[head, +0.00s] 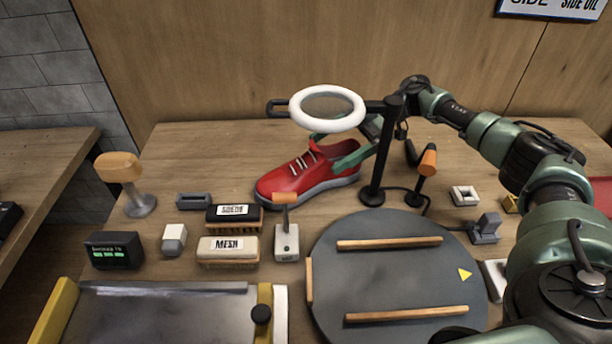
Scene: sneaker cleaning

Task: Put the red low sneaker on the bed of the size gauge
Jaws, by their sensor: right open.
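The red low sneaker (295,178) stands on the table at the back middle, toe to the left, with a grey sole and white laces. My right gripper (332,152) is at its heel end, with green fingers apart. One finger is in front of the collar and the other shows behind it. The white ring lamp partly hides the gripper, and I cannot tell if the fingers touch the shoe. What looks like the size gauge (165,315), a metal bed with yellow ends and a black knob, is at the bottom left, cut by the frame. My left gripper is out of view.
A ring lamp (363,116) on a black stand (377,175) is close to my right gripper. A round grey turntable (395,280) with wooden strips lies in front. Two brushes (228,250) and a small orange-handled device (287,240) stand between the sneaker and gauge.

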